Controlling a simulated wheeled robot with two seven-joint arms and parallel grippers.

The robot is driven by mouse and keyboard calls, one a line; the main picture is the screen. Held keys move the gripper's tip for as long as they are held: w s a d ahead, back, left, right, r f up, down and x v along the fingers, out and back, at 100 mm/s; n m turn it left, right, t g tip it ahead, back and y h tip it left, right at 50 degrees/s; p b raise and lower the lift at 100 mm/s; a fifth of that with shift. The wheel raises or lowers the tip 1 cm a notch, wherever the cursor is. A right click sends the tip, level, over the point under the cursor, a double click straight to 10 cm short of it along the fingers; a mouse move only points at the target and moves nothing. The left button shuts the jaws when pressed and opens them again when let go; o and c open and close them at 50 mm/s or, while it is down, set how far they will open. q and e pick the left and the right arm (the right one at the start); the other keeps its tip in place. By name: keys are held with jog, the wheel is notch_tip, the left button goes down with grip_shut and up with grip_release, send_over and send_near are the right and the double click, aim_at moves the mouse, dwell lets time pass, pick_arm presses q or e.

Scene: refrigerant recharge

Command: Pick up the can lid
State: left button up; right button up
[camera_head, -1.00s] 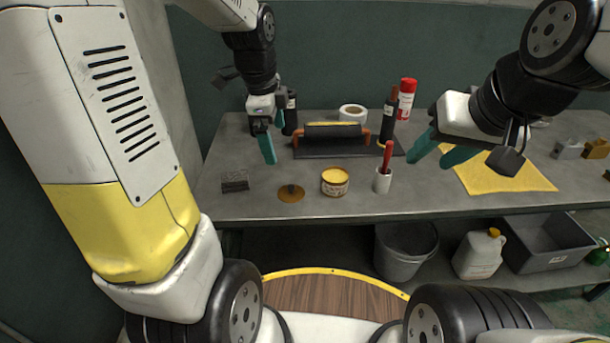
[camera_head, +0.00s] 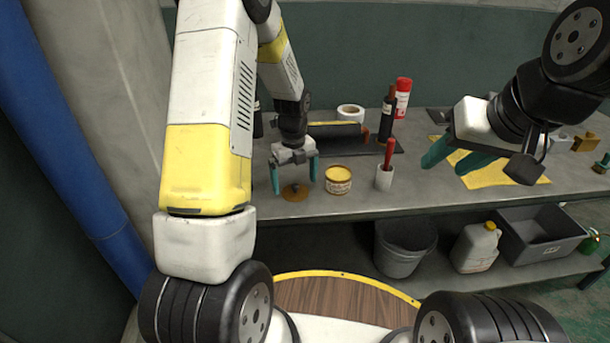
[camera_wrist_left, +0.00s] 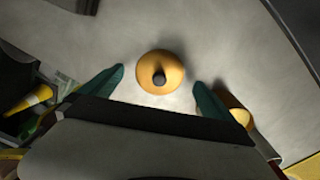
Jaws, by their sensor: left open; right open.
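The can lid (camera_head: 295,193) is a flat, dull-yellow disc with a dark knob, lying on the grey workbench. In the left wrist view the lid (camera_wrist_left: 161,72) lies between and beyond my open fingertips. My left gripper (camera_head: 294,178) is open, pointing down above the lid, with one teal finger on each side; I see no contact. The yellow-topped can (camera_head: 338,180) stands just right of the lid and close to the right-hand finger. My right gripper (camera_head: 458,158) is open and empty, above the yellow cloth.
A white cup (camera_head: 384,178) with a red-handled tool stands right of the can. A dark bottle (camera_head: 387,115), a red-capped spray can (camera_head: 402,97) and a tape roll (camera_head: 350,113) stand further back. A yellow cloth (camera_head: 510,172) lies to the right. The bench's front edge is near the lid.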

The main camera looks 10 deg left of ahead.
pick_arm(q)
jog(key=shift+f, duration=0.9)
jog(key=shift+c, duration=0.4)
jog(key=c, duration=1.4)
jog(key=shift+o, duration=0.2)
jog(key=shift+r, duration=0.15)
